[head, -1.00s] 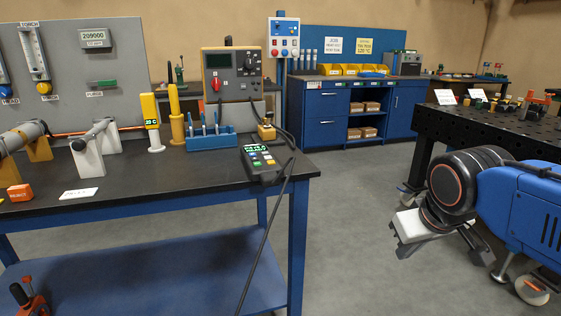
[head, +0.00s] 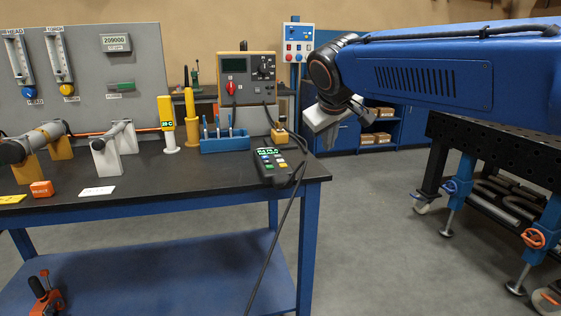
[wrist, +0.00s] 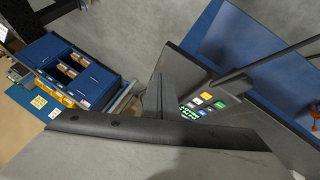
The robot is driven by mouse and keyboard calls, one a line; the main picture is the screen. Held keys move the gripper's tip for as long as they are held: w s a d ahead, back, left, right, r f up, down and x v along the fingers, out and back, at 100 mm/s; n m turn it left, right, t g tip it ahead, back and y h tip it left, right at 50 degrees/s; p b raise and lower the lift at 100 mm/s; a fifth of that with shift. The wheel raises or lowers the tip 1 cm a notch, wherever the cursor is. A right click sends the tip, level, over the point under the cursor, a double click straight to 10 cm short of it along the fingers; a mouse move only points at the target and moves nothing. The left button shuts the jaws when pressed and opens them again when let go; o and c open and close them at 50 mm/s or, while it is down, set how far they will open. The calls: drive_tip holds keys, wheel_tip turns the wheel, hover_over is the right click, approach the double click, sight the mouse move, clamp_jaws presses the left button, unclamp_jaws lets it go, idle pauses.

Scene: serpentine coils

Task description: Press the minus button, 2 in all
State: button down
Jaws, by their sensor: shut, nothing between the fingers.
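A dark hand-held control box (head: 275,176) lies near the right end of the dark workbench (head: 140,200). It has a lit green display and several small buttons in white, yellow, green and other colours. The signs on the buttons are too small to read, so I cannot tell which is minus. My gripper (head: 331,143) is shut and empty, in the air right of and above the box, clear of it.
Blue cabinets (head: 340,137) are beyond, and a black perforated table (head: 500,150) is at right.

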wheel_tip(320, 180, up, 4)
drive_tip(key=n+t, duration=0.1)
drive_tip(key=n, duration=0.1)
hover_over(280, 161)
drive_tip(key=shift+s+r, duration=0.15)
drive_tip(key=shift+s, duration=0.05)
drive_tip(key=shift+f, duration=4.4)
drive_tip(key=shift+f, duration=0.25)
drive_tip(key=shift+f, duration=0.15)
drive_tip(key=shift+f, duration=0.4)
drive_tip(key=shift+r, duration=0.8)
